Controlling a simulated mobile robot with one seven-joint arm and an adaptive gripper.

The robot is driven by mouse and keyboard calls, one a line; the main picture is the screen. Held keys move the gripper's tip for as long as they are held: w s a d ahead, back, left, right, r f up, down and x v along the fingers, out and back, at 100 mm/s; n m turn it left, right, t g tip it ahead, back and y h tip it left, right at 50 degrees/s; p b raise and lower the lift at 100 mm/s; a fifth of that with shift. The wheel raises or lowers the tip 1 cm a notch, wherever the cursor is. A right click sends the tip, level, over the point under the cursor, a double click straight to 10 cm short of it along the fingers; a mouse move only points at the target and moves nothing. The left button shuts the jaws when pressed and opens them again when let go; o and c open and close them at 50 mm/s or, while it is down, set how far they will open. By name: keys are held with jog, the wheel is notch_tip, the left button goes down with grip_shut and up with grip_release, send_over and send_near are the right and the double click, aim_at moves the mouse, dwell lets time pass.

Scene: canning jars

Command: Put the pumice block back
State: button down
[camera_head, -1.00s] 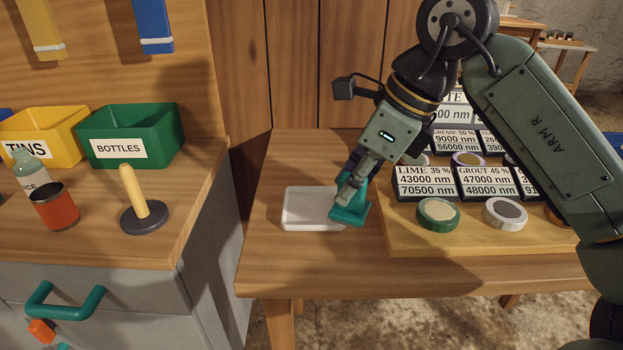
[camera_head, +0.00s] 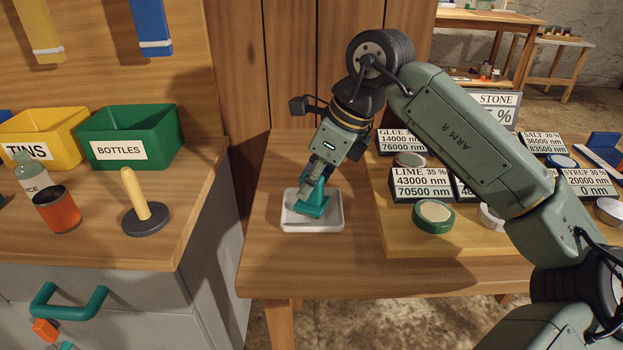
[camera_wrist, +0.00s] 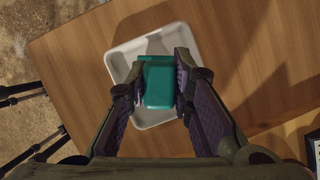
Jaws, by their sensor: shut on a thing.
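My gripper (camera_head: 316,180) points down over the white tray (camera_head: 335,222) on the wooden table. It is shut on a teal block (camera_head: 311,210), which I take to be the pumice block. In the wrist view the teal block (camera_wrist: 158,84) sits between the two fingers, with the white tray (camera_wrist: 118,66) behind it. The block is over the tray's inside, within its rim in the head view. I cannot tell whether it touches the tray floor.
A raised wooden board (camera_head: 420,242) with labelled signs and several round lids, including a green-rimmed lid (camera_head: 433,216), is right of the tray. A bench at left holds a green bin (camera_head: 130,135) and a peg on a dark base (camera_head: 146,218). The table front is clear.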

jog(key=shift+f, duration=0.2)
jog(key=c, duration=1.4)
grip_release()
jog(key=shift+r, duration=0.1)
jog(key=shift+r, duration=0.3)
jog(key=v, duration=1.1)
jog(key=shift+s+d+r, duration=0.1)
jog(key=shift+d+r, duration=0.1)
jog(key=shift+d, duration=0.05)
